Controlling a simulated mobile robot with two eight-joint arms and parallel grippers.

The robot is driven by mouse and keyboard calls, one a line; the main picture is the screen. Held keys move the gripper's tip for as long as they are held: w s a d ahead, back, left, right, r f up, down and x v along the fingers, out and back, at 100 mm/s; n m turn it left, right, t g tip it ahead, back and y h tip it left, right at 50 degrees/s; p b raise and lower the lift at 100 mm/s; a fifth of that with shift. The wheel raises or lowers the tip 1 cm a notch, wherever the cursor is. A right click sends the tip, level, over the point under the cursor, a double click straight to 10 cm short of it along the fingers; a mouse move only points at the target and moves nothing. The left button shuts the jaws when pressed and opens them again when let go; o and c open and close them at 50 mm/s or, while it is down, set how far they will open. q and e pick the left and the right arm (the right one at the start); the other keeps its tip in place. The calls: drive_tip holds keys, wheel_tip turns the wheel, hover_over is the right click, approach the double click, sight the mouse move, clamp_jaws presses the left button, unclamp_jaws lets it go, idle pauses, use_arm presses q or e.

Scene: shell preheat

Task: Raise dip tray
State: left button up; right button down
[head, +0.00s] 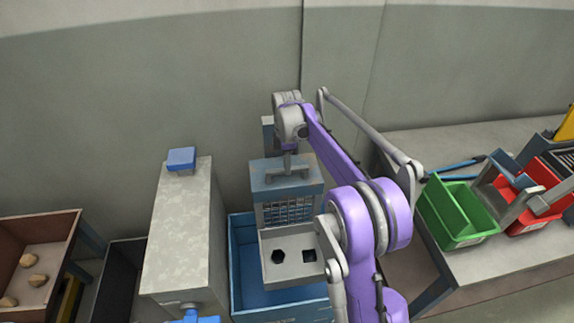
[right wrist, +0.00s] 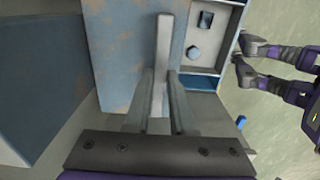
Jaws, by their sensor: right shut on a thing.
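The dip tray (head: 288,212) is a blue-grey worn body with a wire mesh front and a pale shelf below, marked by a dark hexagon and a dark square. It stands over a blue tub (head: 238,275); I cannot tell whether its base touches the tub. My right gripper (head: 287,163) comes down from above and is shut on the grey handle (head: 286,181) on top of the tray. In the right wrist view the fingers (right wrist: 160,88) close around the pale handle bar (right wrist: 163,45). My left gripper is not in view.
A grey block-like cabinet (head: 182,240) with blue knobs stands close left of the tub. A brown bin (head: 52,243) with tan lumps is far left. Green (head: 456,213) and red (head: 546,185) bins stand on a bench at the right. The wall rises close behind.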

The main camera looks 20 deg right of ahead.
drive_tip(key=c, duration=0.8)
unclamp_jaws()
drive_tip(key=shift+r, duration=0.1)
drive_tip(key=shift+o, duration=0.2)
wheel_tip(320, 180, up, 11)
drive_tip(key=shift+p, duration=0.4)
drive_tip(key=s+a+m+t, duration=0.1)
drive_tip(key=s+a+m, duration=0.25)
drive_tip(key=s, duration=0.35)
drive_tip(key=s+a+m+t, duration=0.2)
drive_tip(key=s+a+m, duration=0.15)
drive_tip(key=s, duration=0.45)
drive_tip(key=s+a+f+m+t, duration=0.1)
drive_tip(key=s+f+m, duration=0.3)
drive_tip(key=s, duration=0.4)
drive_tip(key=s+a+f+m+t, duration=0.1)
drive_tip(key=s+f+m, duration=0.3)
drive_tip(key=s+f, duration=0.2)
drive_tip(key=s, duration=0.2)
drive_tip(key=shift+s+a+f+t, duration=0.2)
drive_tip(key=shift+s+a+t, duration=0.1)
drive_tip(key=shift+s+a, duration=0.1)
